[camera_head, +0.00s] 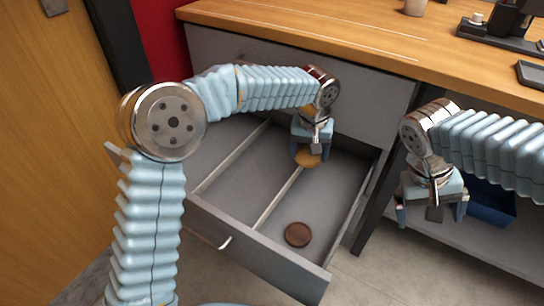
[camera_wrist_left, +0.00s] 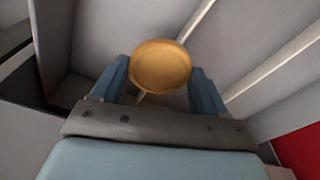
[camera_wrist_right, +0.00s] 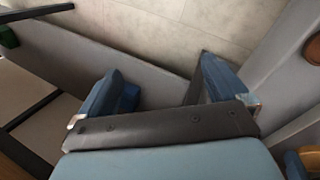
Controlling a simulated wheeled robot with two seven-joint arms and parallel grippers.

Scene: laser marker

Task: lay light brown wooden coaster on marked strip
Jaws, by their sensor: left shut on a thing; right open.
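The light brown wooden coaster (camera_head: 308,156) is a round disc held between the fingers of my left gripper (camera_head: 310,150), over the open drawer. In the left wrist view the coaster (camera_wrist_left: 161,66) sits between both blue fingertips. My right gripper (camera_head: 432,212) is open and empty, to the right of the drawer. The marked strip seems to be the area between thin pale lines (camera_head: 330,41) on the wooden desk top (camera_head: 240,14); I cannot tell its exact bounds.
The open drawer (camera_head: 270,255) has thin dividers and holds a dark brown round coaster (camera_head: 297,234). A blue bin (camera_head: 490,203) stands under the desk at right. A dark machine (camera_head: 505,25), a dark tray (camera_head: 532,74) and a cup (camera_head: 415,6) are on the desk's right side.

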